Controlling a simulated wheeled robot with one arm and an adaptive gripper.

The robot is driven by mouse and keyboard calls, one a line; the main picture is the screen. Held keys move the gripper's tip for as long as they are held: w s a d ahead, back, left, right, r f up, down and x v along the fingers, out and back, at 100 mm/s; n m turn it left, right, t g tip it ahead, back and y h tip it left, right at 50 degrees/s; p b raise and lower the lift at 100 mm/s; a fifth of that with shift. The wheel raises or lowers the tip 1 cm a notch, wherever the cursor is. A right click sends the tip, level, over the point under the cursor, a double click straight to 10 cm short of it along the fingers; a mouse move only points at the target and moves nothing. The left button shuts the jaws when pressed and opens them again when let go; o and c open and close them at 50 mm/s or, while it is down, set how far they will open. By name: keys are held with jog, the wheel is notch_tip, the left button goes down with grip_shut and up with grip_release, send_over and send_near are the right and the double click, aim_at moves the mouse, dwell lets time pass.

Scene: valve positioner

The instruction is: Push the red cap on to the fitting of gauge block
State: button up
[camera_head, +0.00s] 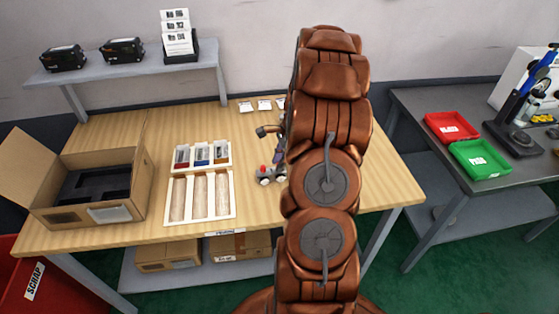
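A small grey block with round parts (269,177), which looks like the gauge block, sits on the wooden bench just left of my arm. A small red spot (262,168), which may be the red cap, shows at its upper left. I cannot tell whether it is on a fitting or only beside one. My gripper (279,152) is mostly hidden behind my copper-coloured arm. Only dark parts of it seem to show at the arm's left edge, just above the block. Its fingertips and anything between them cannot be made out.
A white tray with small coloured bins (228,160) and a white-framed tray with three wooden slots (233,207) lie left of the block. An open cardboard box (122,172) stands further left. Red (452,126) and green (480,159) trays are on the right table.

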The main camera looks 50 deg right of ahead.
jog(key=shift+o, duration=1.3)
jog(key=v, duration=1.2)
jog(key=s+a+r+n+g, duration=0.15)
jog(key=a+n, duration=0.25)
jog(key=a, duration=0.4)
jog(key=s+a+r+n, duration=0.1)
jog(key=a+r+n, duration=0.2)
jog(key=a, duration=0.5)
jog(key=s+a+r+n+g, duration=0.15)
jog(key=a+n, duration=0.25)
jog(key=a, duration=0.4)
jog(key=s+a+n+h, duration=0.1)
jog(key=s+a+n, duration=0.5)
jog(key=s, duration=0.3)
jog(key=s+a+n+h, duration=0.2)
jog(key=s+a+n, duration=0.3)
jog(key=s, duration=0.4)
jog(key=shift+a+n, duration=0.4)
jog(key=shift+n, duration=0.3)
